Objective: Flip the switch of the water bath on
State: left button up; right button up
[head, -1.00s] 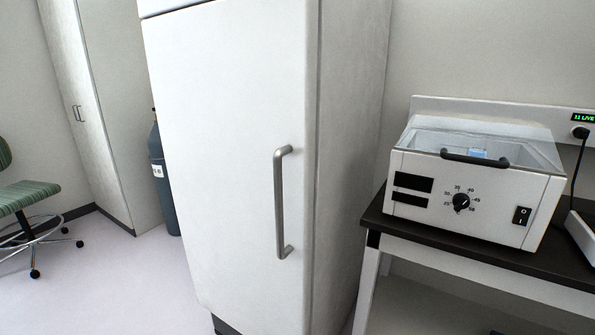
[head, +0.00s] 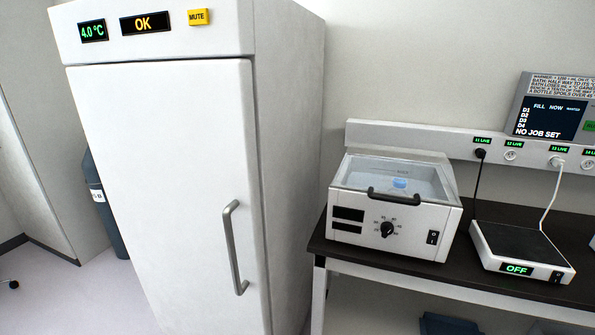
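The water bath (head: 385,244) is a white box on the dark bench, right of the fridge. It has a clear lid with a black handle (head: 399,197), a dial (head: 387,229) and two dark, blank displays on its front. Its black rocker switch (head: 433,237) is at the right end of the front; which side is pressed is too small to tell. Something blue shows inside under the lid, which looks closed. Neither of my grippers is in view.
A tall white fridge (head: 165,180) with a long handle stands left of the bench (head: 330,246). A scale-like device (head: 520,249) reading OFF sits right of the bath. A socket rail (head: 400,136) runs behind, with a screen (head: 549,112) above. A dark cylinder (head: 103,205) stands far left.

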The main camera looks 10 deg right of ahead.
aim_at(433, 236)
jog(key=z, duration=1.35)
